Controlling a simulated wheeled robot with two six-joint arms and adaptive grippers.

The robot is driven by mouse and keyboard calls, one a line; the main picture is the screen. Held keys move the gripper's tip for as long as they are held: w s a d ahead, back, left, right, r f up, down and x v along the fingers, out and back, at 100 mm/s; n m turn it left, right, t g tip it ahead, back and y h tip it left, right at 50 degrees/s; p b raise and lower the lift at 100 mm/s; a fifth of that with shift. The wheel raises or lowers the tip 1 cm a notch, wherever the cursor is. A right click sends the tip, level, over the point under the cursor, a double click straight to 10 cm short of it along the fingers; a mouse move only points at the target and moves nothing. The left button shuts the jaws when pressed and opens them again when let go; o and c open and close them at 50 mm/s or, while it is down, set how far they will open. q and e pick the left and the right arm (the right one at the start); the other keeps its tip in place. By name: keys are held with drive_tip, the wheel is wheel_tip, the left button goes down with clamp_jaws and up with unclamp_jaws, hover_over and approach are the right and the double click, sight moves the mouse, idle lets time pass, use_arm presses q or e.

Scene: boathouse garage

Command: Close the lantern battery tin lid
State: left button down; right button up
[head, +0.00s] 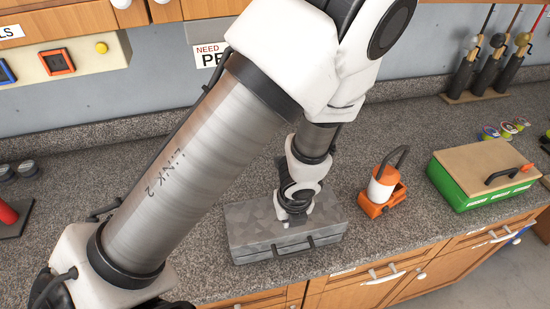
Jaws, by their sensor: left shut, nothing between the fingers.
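The lantern battery tin (247,250) is a grey, mottled metal box on the speckled counter, near its front edge, with dark handle parts on the front. Its lid (250,220) looks flat on top of the box; I cannot tell whether a thin gap is left. My left gripper (292,217) points down at the top of the lid, at or very near its surface. Its fingers are shut with nothing between them. My left arm hides the back of the tin. My right gripper is not in view.
An orange and white lantern (382,187) stands right of the tin. Further right is a green box with a wooden top (482,165). Fishing rods (488,65) stand in a rack at the back right. Wooden drawers with white handles (383,276) are below the counter (180,262).

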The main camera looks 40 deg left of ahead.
use_arm(q)
drive_tip(key=shift+f, duration=0.15)
drive_tip(key=shift+f, duration=0.15)
idle(0.4)
